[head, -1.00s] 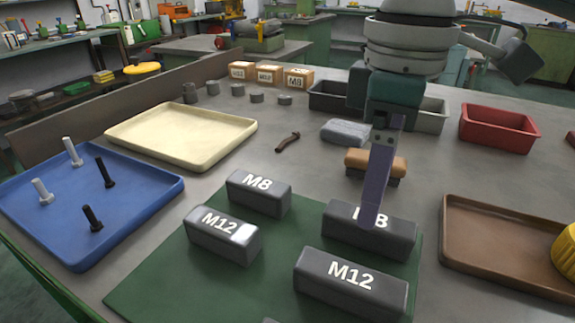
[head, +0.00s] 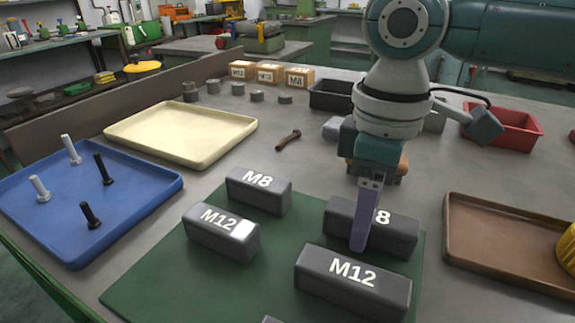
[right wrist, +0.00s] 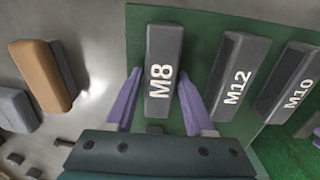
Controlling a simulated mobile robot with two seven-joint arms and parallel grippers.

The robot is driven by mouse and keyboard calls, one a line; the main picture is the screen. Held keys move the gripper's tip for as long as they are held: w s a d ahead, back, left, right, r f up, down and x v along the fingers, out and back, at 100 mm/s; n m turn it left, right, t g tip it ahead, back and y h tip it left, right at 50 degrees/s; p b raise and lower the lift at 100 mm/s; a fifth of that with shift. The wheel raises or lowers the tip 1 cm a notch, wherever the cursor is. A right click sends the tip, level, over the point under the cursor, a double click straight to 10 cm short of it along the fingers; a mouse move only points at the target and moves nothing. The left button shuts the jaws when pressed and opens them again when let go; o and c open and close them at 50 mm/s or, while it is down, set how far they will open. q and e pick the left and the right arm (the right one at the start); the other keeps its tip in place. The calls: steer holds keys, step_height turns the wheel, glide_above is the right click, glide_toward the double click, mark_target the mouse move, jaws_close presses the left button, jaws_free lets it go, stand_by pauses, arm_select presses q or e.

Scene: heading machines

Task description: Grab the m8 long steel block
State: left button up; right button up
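The long M8 steel block (head: 398,236) is dark grey with white lettering and lies at the back right of the green mat (head: 165,268). In the right wrist view this M8 block (right wrist: 164,62) lies between the two purple fingers of my right gripper (right wrist: 158,92). The fingers are apart, with a gap visible on each side of the block. In the head view my right gripper (head: 360,245) points down at the block and one finger hides part of its label.
A long M12 block (head: 352,282) lies just in front. A short M8 block (head: 258,191) and a short M12 block (head: 221,232) lie to the left. A brown tray (head: 500,245) is right, a blue tray (head: 140,205) with bolts left. A wood-topped brush (right wrist: 40,75) is nearby.

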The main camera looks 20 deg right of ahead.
jaws_close()
stand_by(1.0)
